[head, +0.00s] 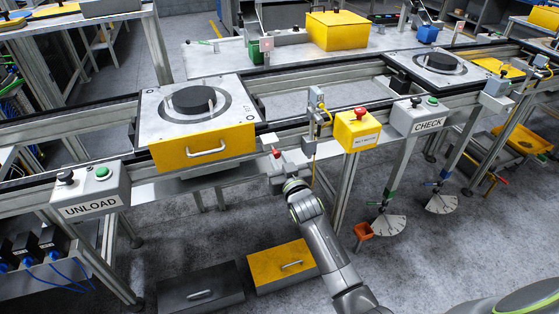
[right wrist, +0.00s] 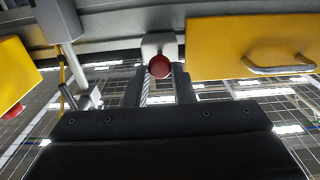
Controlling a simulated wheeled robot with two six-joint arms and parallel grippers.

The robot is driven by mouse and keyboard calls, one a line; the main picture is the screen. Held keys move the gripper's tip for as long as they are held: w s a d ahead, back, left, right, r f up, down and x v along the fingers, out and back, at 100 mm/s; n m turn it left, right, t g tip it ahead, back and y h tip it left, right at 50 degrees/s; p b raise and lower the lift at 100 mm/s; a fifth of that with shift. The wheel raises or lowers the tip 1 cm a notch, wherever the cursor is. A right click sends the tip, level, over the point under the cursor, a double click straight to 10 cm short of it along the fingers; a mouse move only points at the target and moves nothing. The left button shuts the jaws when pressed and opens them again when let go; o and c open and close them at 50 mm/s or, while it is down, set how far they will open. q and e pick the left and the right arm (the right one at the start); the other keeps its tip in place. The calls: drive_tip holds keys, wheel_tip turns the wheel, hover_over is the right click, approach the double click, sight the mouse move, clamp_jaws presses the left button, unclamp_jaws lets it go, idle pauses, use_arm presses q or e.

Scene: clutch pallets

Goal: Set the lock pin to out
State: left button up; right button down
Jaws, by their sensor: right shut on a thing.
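The lock pin shows as a small red knob (head: 276,152) at the front rail, just right of the yellow pallet front. In the right wrist view the red knob (right wrist: 159,67) sits between my two fingers, below a pale grey block. My right gripper (head: 279,163) is at the knob and shut on it; its fingers also show in the right wrist view (right wrist: 159,88). How far the pin stands out of its block is hard to tell. My left gripper is out of view.
A pallet with a yellow front (head: 203,147) and handle carries a black disc (head: 193,100). The UNLOAD box (head: 91,189) stands left, a yellow button box (head: 357,129) and the CHECK box (head: 416,116) right. Yellow (head: 282,267) and dark (head: 200,288) drawers lie low in front.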

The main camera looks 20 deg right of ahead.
drive_tip(key=c, duration=1.5)
unclamp_jaws()
drive_tip(key=shift+f, duration=0.1)
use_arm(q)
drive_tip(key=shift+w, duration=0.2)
use_arm(e)
drive_tip(key=shift+o, duration=1.3)
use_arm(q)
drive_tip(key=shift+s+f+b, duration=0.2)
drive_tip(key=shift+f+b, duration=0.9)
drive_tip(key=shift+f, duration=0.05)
use_arm(e)
drive_tip(key=s, duration=1.7)
drive_tip(key=shift+s+d, duration=0.2)
drive_tip(key=shift+d, duration=0.1)
